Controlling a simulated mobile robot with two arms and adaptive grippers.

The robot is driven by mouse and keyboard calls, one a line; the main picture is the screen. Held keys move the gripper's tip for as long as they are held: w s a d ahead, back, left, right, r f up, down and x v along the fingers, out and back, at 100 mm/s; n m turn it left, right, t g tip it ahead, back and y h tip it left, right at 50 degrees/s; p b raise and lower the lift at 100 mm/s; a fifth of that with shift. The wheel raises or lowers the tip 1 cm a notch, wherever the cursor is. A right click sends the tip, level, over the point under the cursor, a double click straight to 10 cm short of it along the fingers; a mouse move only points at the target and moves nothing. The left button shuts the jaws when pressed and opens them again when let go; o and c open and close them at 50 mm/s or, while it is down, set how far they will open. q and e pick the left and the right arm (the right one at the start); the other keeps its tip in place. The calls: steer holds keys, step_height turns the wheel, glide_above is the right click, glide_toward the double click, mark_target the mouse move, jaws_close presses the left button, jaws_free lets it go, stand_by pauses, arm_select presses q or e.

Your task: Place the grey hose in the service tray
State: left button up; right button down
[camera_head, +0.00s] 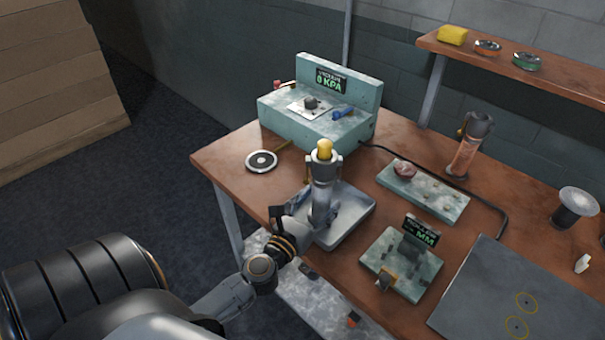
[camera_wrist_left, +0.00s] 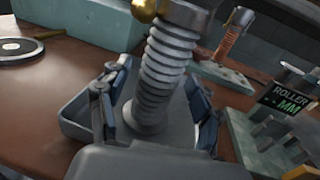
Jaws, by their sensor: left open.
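The grey hose (camera_head: 322,200) is a ribbed, upright piece with a brass-coloured fitting at its top. It appears to stand in the grey metal service tray (camera_head: 352,222) near the table's left front edge. In the left wrist view the hose (camera_wrist_left: 166,70) leans slightly and its wide base is over the tray floor (camera_wrist_left: 90,112). My left gripper (camera_head: 312,212) is open, with one finger on each side of the hose's lower part; in the left wrist view the fingers (camera_wrist_left: 157,100) stand apart from it. My right gripper is not in view.
A green vacuum unit (camera_head: 318,115) stands behind the tray, with a black-and-silver disc (camera_head: 261,161) to its left. A roller gauge (camera_head: 402,262) is close to the tray's right. Farther right are a green plate (camera_head: 425,193), a copper-coloured hose (camera_head: 466,155) and a dark mat (camera_head: 505,300).

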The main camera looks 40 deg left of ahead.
arm_select(q)
steer(key=s+d+b, duration=0.1)
steer(key=s+b, duration=0.3)
steer(key=s, duration=0.6)
steer(key=shift+s, duration=0.25)
steer(key=shift+d, duration=0.1)
